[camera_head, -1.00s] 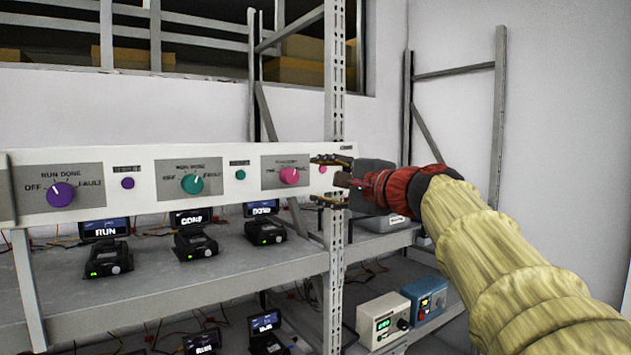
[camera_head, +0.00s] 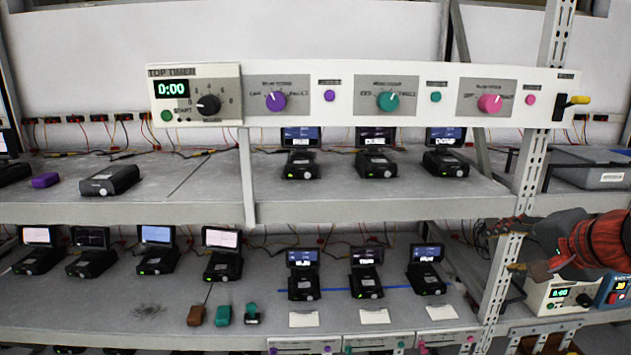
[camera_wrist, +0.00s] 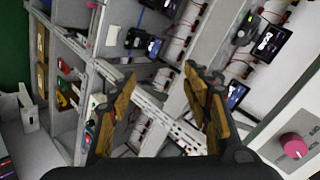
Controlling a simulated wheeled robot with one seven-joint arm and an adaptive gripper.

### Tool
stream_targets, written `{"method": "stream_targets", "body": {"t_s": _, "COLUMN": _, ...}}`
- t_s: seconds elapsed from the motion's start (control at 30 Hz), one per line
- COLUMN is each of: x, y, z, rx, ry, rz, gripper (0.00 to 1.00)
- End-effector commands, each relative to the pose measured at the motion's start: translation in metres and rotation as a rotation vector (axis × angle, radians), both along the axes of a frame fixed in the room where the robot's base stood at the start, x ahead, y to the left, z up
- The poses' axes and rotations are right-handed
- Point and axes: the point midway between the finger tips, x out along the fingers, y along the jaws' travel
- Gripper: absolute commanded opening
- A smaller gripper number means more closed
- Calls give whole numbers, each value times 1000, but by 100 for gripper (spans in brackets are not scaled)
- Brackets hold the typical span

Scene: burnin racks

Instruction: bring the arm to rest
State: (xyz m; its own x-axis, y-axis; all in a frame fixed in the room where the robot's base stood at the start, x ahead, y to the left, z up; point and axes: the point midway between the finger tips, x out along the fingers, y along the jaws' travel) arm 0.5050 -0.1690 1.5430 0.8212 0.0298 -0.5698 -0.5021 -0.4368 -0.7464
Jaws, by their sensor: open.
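My gripper (camera_head: 503,247) is at the right of the head view, beside the perforated rack post and in front of the lower shelf. Its fingers point left and stand apart with nothing between them. In the wrist view my gripper (camera_wrist: 160,110) shows two tan-padded fingers spread wide, with the rack seen tilted between and beyond them. My red and black wrist runs off the right edge of the head view.
A white control panel (camera_head: 350,118) with knobs spans the upper shelf (camera_head: 350,195). Black devices with small screens stand on both shelves. The perforated post (camera_head: 530,150) and a cream power supply (camera_head: 555,296) are close to my gripper.

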Motion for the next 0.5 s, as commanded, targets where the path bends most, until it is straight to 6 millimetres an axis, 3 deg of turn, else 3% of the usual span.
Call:
{"method": "stream_targets", "body": {"t_s": 0.03, "x": -14, "y": 15, "z": -34, "rx": -54, "ry": 59, "rz": 50, "gripper": 49}}
{"method": "stream_targets", "body": {"t_s": 0.1, "x": -36, "y": 32, "z": -74, "rx": -141, "ry": 141, "rz": 123, "gripper": 49}}
{"method": "stream_targets", "body": {"t_s": 0.5, "x": -185, "y": 118, "z": -293, "rx": -648, "ry": 489, "rz": 639, "gripper": 49}}
